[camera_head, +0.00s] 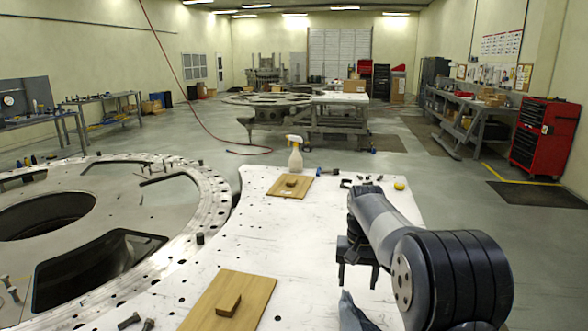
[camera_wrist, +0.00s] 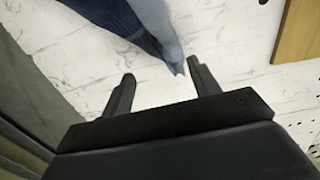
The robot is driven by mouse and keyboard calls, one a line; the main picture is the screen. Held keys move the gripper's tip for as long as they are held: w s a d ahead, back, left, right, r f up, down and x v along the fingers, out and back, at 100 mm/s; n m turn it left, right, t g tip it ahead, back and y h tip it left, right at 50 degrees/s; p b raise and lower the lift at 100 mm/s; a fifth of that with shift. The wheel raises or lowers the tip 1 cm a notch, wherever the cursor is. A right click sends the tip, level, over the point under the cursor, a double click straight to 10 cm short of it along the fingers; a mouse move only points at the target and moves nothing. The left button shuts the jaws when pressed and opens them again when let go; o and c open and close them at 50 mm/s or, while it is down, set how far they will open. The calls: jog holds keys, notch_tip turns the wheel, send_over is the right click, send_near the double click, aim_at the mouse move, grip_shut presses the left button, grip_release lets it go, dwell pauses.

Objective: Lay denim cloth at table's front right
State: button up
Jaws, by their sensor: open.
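The denim cloth (camera_head: 352,314) shows as a small blue crumpled piece at the bottom edge of the head view, on the white table (camera_head: 300,235), partly cut off by the frame. In the wrist view the denim cloth (camera_wrist: 155,25) lies in folds at the top, dark blue with a paler side. Its narrow tip points down between my two fingers. My gripper (camera_head: 357,282) is open and points down beyond the cloth in the head view. In the wrist view my gripper (camera_wrist: 161,70) has its fingers apart with nothing clamped; contact with the cloth cannot be told.
A wooden board with a block (camera_head: 228,302) lies at the table's near left, another board (camera_head: 290,186) farther back. A spray bottle (camera_head: 295,154), small dark parts and a yellow item (camera_head: 399,186) stand at the far end. A large ring plate (camera_head: 120,215) adjoins the left.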

notch_tip(320, 180, up, 2)
jog(key=shift+r, duration=0.1)
jog(key=shift+f, duration=0.2)
